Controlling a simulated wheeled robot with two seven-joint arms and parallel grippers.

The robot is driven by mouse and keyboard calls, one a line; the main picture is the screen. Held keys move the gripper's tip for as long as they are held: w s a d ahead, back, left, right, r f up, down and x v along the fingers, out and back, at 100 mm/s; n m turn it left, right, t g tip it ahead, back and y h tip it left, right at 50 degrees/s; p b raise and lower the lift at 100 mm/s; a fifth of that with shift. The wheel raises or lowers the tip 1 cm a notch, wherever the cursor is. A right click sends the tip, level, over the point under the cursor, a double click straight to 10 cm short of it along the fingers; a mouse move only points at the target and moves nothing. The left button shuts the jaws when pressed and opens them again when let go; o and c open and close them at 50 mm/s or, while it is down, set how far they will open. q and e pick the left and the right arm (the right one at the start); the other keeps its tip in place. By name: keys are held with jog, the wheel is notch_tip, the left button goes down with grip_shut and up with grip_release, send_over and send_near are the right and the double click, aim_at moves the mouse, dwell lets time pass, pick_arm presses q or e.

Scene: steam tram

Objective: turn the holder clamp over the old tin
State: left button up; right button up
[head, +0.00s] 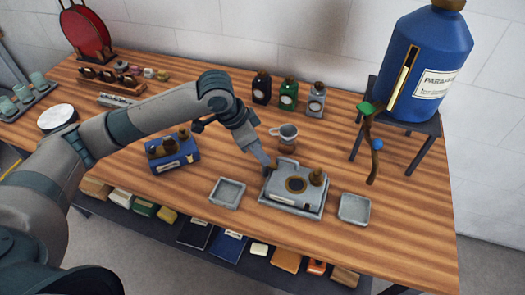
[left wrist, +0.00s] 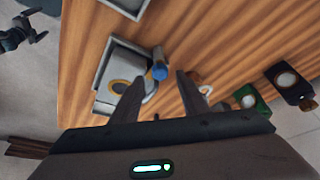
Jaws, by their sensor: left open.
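The grey holder (head: 293,205) stands near the table's front edge, with a flat grey box that looks like the old tin (head: 290,186) in it. The box has a gold-rimmed dark round mark and a brown knob beside it. The box also shows in the left wrist view (left wrist: 116,66). A blue-ended upright piece, perhaps the clamp (left wrist: 158,70), stands at its edge, between my fingers in the picture. My left gripper (head: 267,161) is open at the holder's back left corner; contact cannot be told. My right gripper (left wrist: 37,25) appears open and empty, over the floor.
Shallow grey trays stand left (head: 227,194) and right (head: 354,209) of the holder. A blue box (head: 173,154) is left. A large blue canister (head: 425,65) stands on a stand at right.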

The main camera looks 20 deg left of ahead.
pick_arm(q)
jog(key=shift+x, duration=1.45)
grip_shut()
jog(key=shift+r+n+p, duration=0.25)
jog(key=shift+n+p, duration=0.05)
jog(key=shift+p, duration=0.8)
jog(key=shift+f, duration=0.15)
grip_release()
